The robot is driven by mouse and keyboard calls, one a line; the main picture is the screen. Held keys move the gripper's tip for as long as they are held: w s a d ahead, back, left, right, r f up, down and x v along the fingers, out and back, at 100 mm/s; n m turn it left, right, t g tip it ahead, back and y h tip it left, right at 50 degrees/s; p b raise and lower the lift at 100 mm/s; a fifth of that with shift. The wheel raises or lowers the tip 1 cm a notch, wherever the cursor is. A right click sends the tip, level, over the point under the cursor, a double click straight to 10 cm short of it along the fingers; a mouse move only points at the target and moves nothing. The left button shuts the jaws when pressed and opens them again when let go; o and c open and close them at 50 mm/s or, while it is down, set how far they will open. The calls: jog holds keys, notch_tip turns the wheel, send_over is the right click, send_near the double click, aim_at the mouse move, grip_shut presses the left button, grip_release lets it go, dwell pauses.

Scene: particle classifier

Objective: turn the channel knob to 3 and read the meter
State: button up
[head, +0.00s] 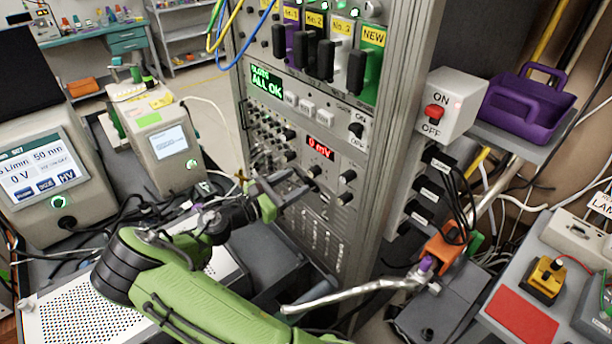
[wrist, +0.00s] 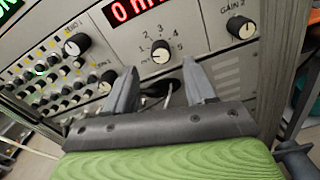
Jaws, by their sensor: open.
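The channel knob (wrist: 160,52) is a small black knob with a white mark, ringed by numbers from 1 to 5, in the wrist view. Its mark appears to point left, to the label below 1, away from 3. In the head view the knob (head: 314,171) sits below the meter (head: 320,149), whose red display reads 0 mV. In the wrist view the meter (wrist: 140,8) is cut off at the top. My gripper (wrist: 160,72) is open and empty, its fingertips just below the knob and spread to either side. The head view shows my gripper (head: 299,184) close to the panel.
Gain knobs flank the channel knob: one at left (wrist: 77,45) and GAIN 2 (wrist: 241,27) at right. A green ALL OK display (head: 267,84) is above. A white ON/OFF box (head: 449,105) projects at the rack's right.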

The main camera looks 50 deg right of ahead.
aim_at(310, 174)
jog(key=d, duration=0.5)
jog(key=shift+s, duration=0.35)
jog(key=shift+c, duration=0.3)
grip_shut()
